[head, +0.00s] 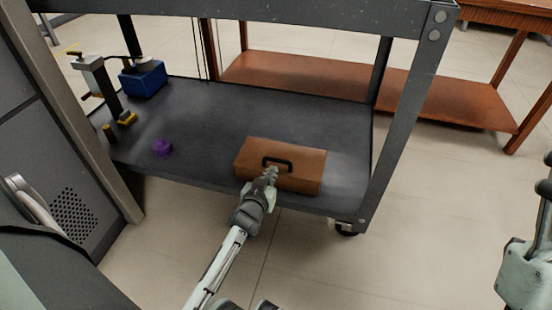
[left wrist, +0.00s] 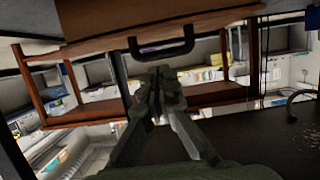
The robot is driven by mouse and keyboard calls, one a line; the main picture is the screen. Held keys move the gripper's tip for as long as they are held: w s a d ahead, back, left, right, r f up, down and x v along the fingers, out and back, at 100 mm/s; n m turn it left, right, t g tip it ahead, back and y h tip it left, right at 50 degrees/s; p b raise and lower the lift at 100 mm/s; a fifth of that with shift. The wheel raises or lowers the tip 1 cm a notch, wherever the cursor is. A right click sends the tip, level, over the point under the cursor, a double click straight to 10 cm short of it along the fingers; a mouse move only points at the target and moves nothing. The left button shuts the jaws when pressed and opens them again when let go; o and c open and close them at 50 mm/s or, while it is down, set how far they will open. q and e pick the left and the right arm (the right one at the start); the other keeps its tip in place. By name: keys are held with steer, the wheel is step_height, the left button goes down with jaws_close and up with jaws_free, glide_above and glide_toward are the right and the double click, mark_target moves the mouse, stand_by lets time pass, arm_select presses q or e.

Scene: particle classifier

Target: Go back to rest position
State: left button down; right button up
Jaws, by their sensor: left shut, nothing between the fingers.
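My left gripper (head: 270,175) reaches over the front edge of a dark cart shelf, in front of a brown box (head: 305,170) with a black handle (head: 278,162). In the left wrist view its fingers (left wrist: 158,85) are closed together just short of the handle (left wrist: 162,48), with nothing held between them. Whether the fingertips touch the handle cannot be told. At the right edge of the head view part of my right arm (head: 530,265) shows; its fingers are not clearly visible.
The cart's grey post (head: 400,120) rises right of the box. A grey cabinet (head: 60,150) stands at left. Floor on the right is clear.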

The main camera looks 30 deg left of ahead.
arm_select(q)
steer(key=shift+s+d+f, duration=0.2)
steer(key=shift+s+f, duration=0.25)
steer(key=shift+s, duration=0.3)
steer(key=shift+s+d+f, duration=0.2)
steer(key=shift+s+f, duration=0.25)
steer(key=shift+s, duration=0.3)
